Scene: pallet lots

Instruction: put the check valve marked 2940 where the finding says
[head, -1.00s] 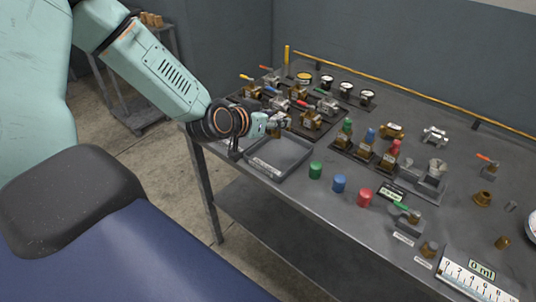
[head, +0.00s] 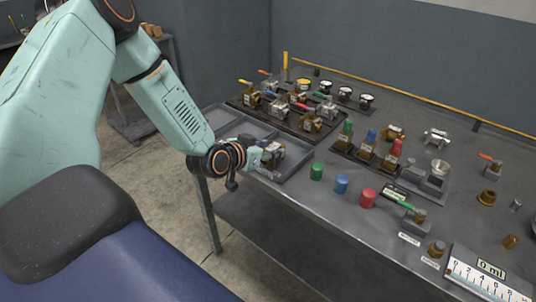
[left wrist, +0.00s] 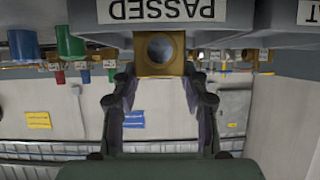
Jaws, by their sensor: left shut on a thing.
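My left gripper (head: 268,160) is shut on a brass valve (head: 275,151) at the front of a grey tray (head: 292,172) on the table's near left edge. In the left wrist view the brass valve (left wrist: 160,54) sits between the fingertips, its round opening facing the camera. Right behind it is a label reading PASSED (left wrist: 162,9), upside down in that view. No number is readable on the held valve. I cannot tell whether it touches the tray floor. My right gripper is not in view.
Another grey tray (head: 219,119) lies left of my gripper. Several valves stand on a dark board (head: 241,104) behind. Green (head: 316,171), blue (head: 341,184) and red (head: 367,197) caps stand right of the tray.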

